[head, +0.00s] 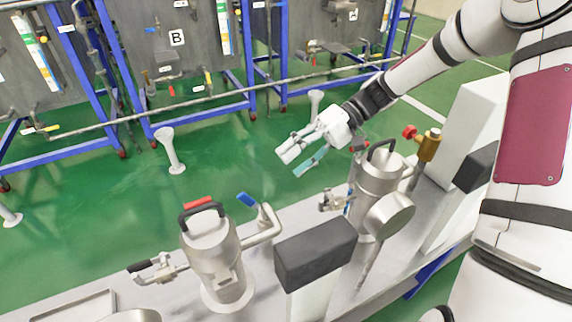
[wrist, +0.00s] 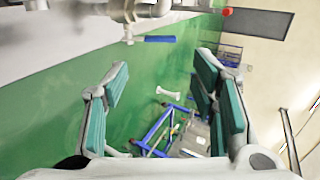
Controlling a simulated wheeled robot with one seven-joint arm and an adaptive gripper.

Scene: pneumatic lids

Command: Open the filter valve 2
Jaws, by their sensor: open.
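My gripper (head: 297,163) is open and empty, in the air above the green floor, behind and left of the right steel filter canister (head: 376,180). A valve with a blue lever handle (head: 247,200) sits on the pipe beside the left steel canister (head: 213,254). In the wrist view a blue lever (wrist: 160,39) hangs under a steel fitting (wrist: 132,12), beyond and above my open teal-padded fingers (wrist: 162,85), not touching them. No number label for filter valve 2 is readable, so I cannot tell which valve it is.
A grey bench (head: 170,302) carries both canisters. A dark-topped block (head: 316,252) stands between them at the front. A brass valve with a red knob (head: 410,132) is right of the right canister. Blue-framed racks (head: 185,133) stand across the floor; green floor between is mostly clear.

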